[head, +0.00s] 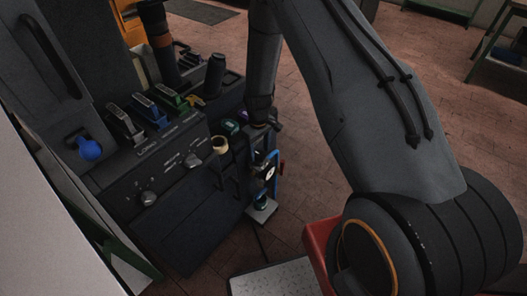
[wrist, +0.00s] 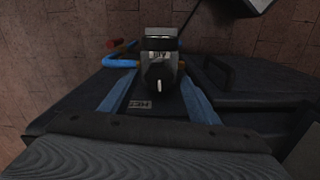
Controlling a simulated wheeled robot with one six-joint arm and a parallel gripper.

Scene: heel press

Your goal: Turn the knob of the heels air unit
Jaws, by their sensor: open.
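The air unit (wrist: 160,48) is a pale block with dark lettering in the wrist view, with a round black knob (wrist: 159,74) on its near face. A short pale mark on the knob points downward. My gripper (wrist: 157,90) is open; its two blue-grey fingers reach toward the unit, one at either side of the knob. I cannot tell whether they touch it. An upside-down label shows between the fingers. In the head view the unit (head: 268,173) is small at the machine's right side, below the end of my arm, and its knob is hard to make out.
The dark machine body (head: 190,225) carries levers, two small dials and a blue ball handle (head: 90,149). A blue pipe (wrist: 118,62) with a red-brown end sits left of the unit. A red box (head: 318,240) stands at the lower middle. Brick floor is open behind.

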